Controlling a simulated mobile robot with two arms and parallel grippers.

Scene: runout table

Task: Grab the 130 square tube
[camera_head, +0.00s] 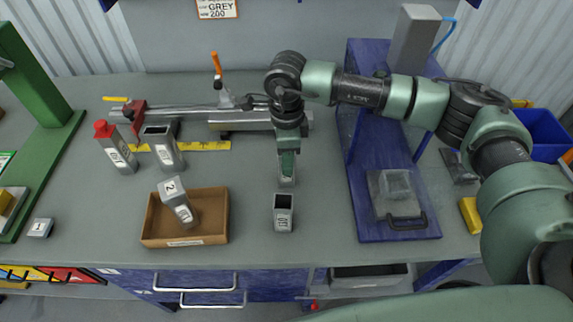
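A short square tube (283,212) with an open dark top stands upright on the grey table near the front middle. Its side label is too small to read surely. My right gripper (287,180) points down just behind and above this tube, apart from it as far as I can see. Its finger gap does not show clearly. Other square tubes stand at the left: one with a red top (115,147) and one with an open top (164,149). My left gripper is not in view.
The cardboard box (218,212) sits left of the short tube. A rail with a clamp (180,112) and a yellow ruler (205,146) lie behind. A blue machine base (366,215) stands to the right.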

